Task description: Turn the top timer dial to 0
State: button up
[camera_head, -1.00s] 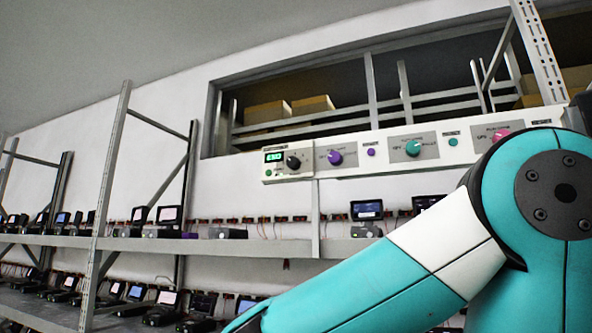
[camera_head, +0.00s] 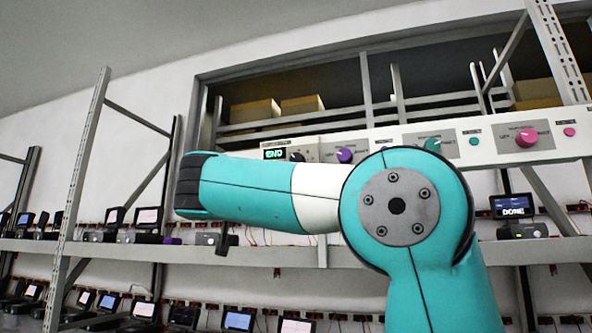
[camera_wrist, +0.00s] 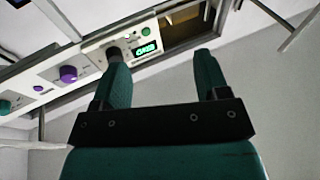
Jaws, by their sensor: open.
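The timer dial (camera_head: 297,156) is a dark round knob at the left end of the long white panel (camera_head: 400,149), next to a green lit display (camera_head: 275,154) reading "END". My arm hides its lower part in the head view. In the wrist view the dark dial (camera_wrist: 113,53) shows at upper left, beside the green display (camera_wrist: 145,48). My gripper (camera_wrist: 158,60) is open, with nothing between its fingers. Its left fingertip overlaps the dial's edge in the picture; I cannot tell whether they touch. The dial's setting is too small to read.
A purple knob (camera_head: 345,155), a teal knob (camera_head: 432,145) and a pink knob (camera_head: 526,137) sit further right on the panel. A shelf (camera_head: 300,257) with several devices runs below; one screen (camera_head: 513,205) reads "DONE". A metal upright (camera_head: 88,180) stands left.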

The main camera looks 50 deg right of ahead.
jog(key=s+d+r+m+g+h, duration=0.5)
jog(key=s+r+m+h, duration=0.1)
jog(key=r, duration=0.1)
jog(key=f+p+x, duration=0.1)
jog(key=p+x, duration=0.9)
jog(key=x, duration=0.6)
jog(key=shift+w+n+p, duration=0.3)
jog(key=shift+p, duration=0.1)
jog(key=shift+c, duration=0.2)
jog(key=shift+y, duration=0.3)
jog(key=c, duration=0.9)
